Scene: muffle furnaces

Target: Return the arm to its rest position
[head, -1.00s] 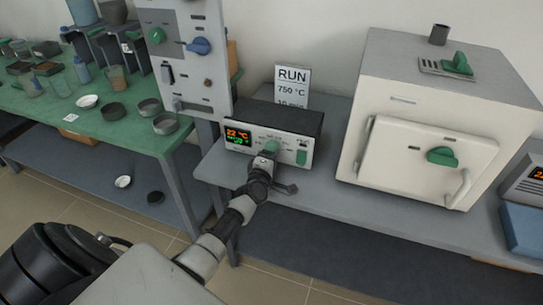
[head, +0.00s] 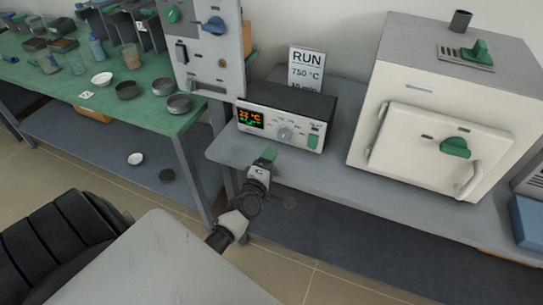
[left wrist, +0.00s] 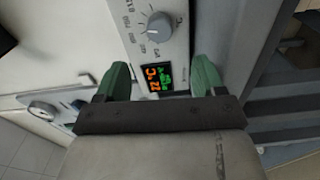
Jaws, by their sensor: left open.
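My left gripper (head: 267,157) is open and empty, with green fingertips, just in front of and below the furnace controller (head: 288,101). The controller has a lit display (head: 251,118), a round grey knob (head: 285,134) and a green switch (head: 313,141). In the left wrist view the two green fingers (left wrist: 160,76) are spread apart, with the display (left wrist: 157,79) and knob (left wrist: 158,27) seen between and beyond them. The fingers appear clear of the knob. My right gripper is not in view.
A white furnace (head: 433,110), door shut, stands on the grey bench (head: 340,160) to the right. A sign reading RUN 750 °C (head: 306,66) stands behind the controller. A tall grey panel (head: 209,45) and green table (head: 140,117) with dishes are left. Open floor lies in front.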

